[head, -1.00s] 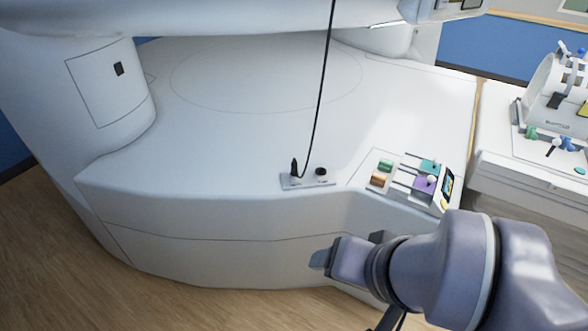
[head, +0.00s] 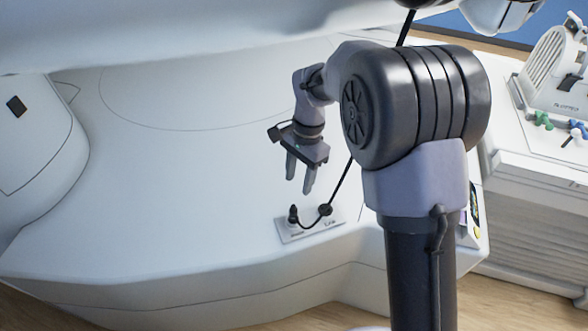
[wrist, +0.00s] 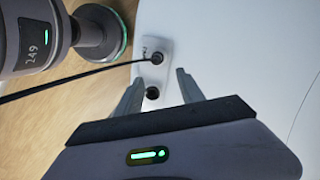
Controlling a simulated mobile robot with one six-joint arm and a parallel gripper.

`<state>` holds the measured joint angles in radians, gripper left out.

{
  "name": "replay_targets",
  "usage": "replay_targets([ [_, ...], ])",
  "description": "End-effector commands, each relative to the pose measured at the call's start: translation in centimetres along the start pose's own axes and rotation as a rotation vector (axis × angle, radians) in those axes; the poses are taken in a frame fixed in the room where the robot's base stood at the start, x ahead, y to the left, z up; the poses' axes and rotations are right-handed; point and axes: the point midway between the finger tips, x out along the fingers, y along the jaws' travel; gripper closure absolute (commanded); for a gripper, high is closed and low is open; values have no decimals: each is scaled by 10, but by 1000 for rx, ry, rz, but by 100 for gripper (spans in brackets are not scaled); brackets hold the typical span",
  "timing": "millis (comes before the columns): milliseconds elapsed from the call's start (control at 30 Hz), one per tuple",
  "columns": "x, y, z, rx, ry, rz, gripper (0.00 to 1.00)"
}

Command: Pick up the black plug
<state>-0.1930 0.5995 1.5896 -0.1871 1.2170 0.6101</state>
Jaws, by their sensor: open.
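The black plug (head: 293,214) stands upright at the left end of a small pale plate (head: 284,236) on the white bed-like base. Its black cable (head: 342,185) runs right across the plate and then up behind my arm. My gripper (head: 299,184) is open and empty, pointing down above the plate, apart from the plug.
My arm hides much of the area right of the plate, including most of a small control panel (head: 474,206). A white cabinet (head: 530,195) with a device on top stands at the right. The large white overhang (head: 200,35) spans above. The base left of the plate is clear.

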Motion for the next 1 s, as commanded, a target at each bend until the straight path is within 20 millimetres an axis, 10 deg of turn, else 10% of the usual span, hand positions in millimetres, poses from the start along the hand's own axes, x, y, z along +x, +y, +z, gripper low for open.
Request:
replay_targets([
  [600, 114, -4, 3, -2, -1, 2, 54],
  [800, 113, -4, 3, -1, -1, 0, 54],
  [1000, 113, -4, 3, -1, -1, 0, 90],
])
